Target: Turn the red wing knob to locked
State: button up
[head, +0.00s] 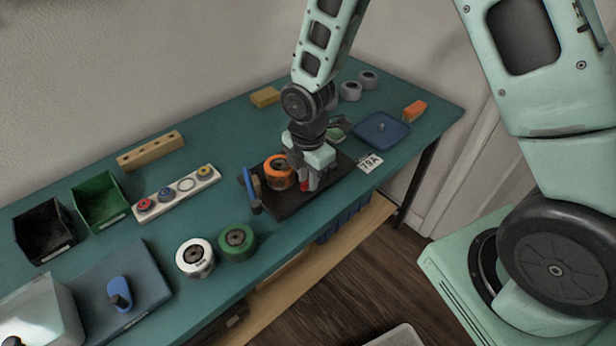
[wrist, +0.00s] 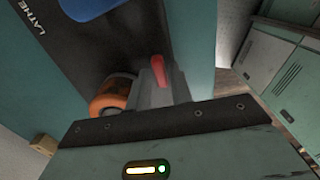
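The red wing knob (head: 304,186) shows as a small red patch under my gripper (head: 311,178) at the dark board (head: 286,208). In the wrist view the red knob (wrist: 158,68) is a narrow bar standing right at my grey fingers (wrist: 160,88), which point down at it. The fingers look close together, with the red bar at their tips. Whether they are clamped on it or only around it I cannot tell. The knob's base and any locked marking are hidden.
An orange roll (head: 279,170) sits on the board close left of my gripper, and a blue-handled tool (head: 249,186) lies at its left edge. A 79A label (head: 371,162) and a blue tray (head: 382,131) are to the right. White and green rolls stand front left.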

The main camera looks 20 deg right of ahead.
jog(key=shift+f, duration=0.2)
grip_shut()
